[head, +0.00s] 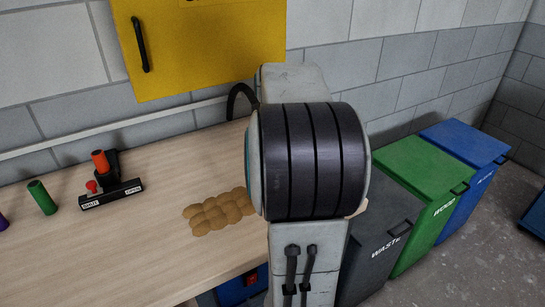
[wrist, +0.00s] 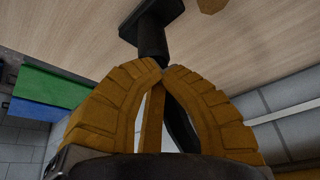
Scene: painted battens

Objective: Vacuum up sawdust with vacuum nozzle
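The sawdust (head: 218,211) is a lumpy tan patch on the pale wooden bench, left of my arm in the head view. A bit of it shows at the top edge of the wrist view (wrist: 211,5). The black vacuum nozzle (wrist: 151,38), with a flat head and round neck, is at my fingertips in the wrist view. My gripper (wrist: 165,70) has its yellow fingers closed together at the nozzle's neck; a dark hose shows behind them. In the head view my arm hides the gripper and nozzle; only a black hose loop (head: 238,95) shows.
The wooden bench (head: 130,235) carries a black block (head: 112,195) with an orange cylinder and red button, and a green cylinder (head: 42,197). A yellow cabinet (head: 205,50) hangs above. Grey (head: 385,245), green (head: 425,185) and blue (head: 468,160) bins stand at right.

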